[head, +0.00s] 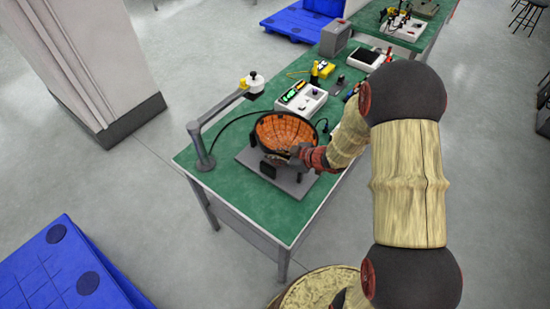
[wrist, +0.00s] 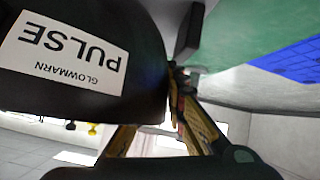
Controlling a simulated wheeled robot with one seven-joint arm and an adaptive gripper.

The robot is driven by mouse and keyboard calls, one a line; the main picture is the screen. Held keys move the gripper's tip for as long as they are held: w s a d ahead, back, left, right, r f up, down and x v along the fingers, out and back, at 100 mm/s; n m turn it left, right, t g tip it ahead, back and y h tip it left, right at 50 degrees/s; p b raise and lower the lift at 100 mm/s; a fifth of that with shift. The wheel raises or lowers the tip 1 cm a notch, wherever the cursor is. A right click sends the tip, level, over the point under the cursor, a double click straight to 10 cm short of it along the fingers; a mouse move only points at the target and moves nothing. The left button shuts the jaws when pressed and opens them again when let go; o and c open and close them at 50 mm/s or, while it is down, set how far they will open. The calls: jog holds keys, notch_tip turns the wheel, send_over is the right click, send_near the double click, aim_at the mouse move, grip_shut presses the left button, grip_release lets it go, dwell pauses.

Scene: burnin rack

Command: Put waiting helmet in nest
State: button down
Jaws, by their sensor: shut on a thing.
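The helmet (head: 283,128) is a dark shell with an orange inside, open side up, over the near end of the green bench. In the wrist view its black shell (wrist: 145,60) fills the upper left, with a white label reading GLOWMARN PULSE upside down. The nest appears to be the grey base plate (head: 252,160) with dark supports under the helmet. The helmet hides most of it, and I cannot tell if the helmet rests on it. My gripper (head: 298,154) is shut on the helmet at its near right side. Its fingers (wrist: 177,80) meet beside the shell in the wrist view.
A post with a jointed arm and white-topped head (head: 254,82) stands left of the helmet. A white control box (head: 300,100) with a black cable sits behind it. Tools and a dark tray (head: 366,58) lie farther back.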

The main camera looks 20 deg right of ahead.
jog(key=shift+f, duration=0.15)
jog(key=shift+f, duration=0.35)
jog(key=shift+f, duration=0.15)
jog(key=c, duration=1.8)
grip_release()
